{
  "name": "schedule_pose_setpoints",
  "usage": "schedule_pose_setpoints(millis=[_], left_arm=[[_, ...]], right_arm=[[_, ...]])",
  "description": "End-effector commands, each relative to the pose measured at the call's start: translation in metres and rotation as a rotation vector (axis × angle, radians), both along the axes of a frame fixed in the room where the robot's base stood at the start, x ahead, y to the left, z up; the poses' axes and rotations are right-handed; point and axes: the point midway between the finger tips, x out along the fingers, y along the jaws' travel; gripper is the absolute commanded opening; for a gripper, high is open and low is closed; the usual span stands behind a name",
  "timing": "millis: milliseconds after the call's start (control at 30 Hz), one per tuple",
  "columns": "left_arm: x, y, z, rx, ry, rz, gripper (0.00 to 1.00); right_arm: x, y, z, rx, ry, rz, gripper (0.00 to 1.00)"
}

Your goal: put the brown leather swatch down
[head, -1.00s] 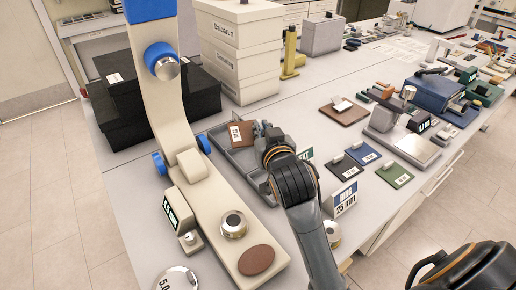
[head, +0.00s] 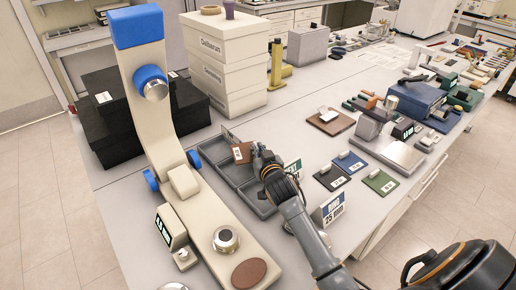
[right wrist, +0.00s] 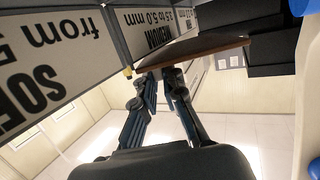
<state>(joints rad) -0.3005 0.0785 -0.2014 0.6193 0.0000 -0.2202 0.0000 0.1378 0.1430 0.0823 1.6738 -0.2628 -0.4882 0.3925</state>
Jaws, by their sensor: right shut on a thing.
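The brown leather swatch (head: 242,153) with a white label is in my right gripper (head: 258,158), which is shut on its edge. The swatch is over the back part of the grey divided tray (head: 258,205), beside the cream testing machine. In the right wrist view the swatch (right wrist: 205,46) shows edge-on, with the fingers of my right gripper (right wrist: 160,78) at its edge. The tray's labelled walls (right wrist: 90,50) are close to the swatch, reading "SOFT" and "MEDIUM". I cannot tell whether the swatch touches the tray. My left gripper is not in view.
The cream machine (head: 180,170) with blue knobs stands left of the tray. Stacked cream boxes (head: 225,60) and black boxes (head: 110,130) stand behind. Black, blue and green swatches (head: 380,182) lie to the right, near a "25 mm" sign (head: 333,208).

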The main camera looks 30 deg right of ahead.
Motion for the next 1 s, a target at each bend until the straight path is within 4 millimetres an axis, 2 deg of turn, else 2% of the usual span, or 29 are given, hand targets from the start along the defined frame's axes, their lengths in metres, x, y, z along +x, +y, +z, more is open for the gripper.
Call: schedule_pose_setpoints(millis=[367, 400, 500, 833, 1000], left_arm=[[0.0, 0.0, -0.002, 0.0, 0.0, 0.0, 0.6], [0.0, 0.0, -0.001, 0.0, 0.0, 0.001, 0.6], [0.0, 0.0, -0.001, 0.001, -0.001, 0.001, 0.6], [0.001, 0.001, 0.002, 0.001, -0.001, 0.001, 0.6], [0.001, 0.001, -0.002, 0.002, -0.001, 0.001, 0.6]], right_arm=[[0.0, 0.0, -0.006, 0.0, 0.0, 0.0, 0.0], [0.0, 0.0, -0.005, 0.0, -0.001, 0.0, 0.15], [0.0, 0.0, -0.005, 0.0, 0.0, 0.0, 0.32], [0.0, 0.0, -0.001, -0.001, -0.001, 0.0, 0.32], [-0.017, 0.005, 0.0, 0.0, -0.001, 0.001, 0.32]])
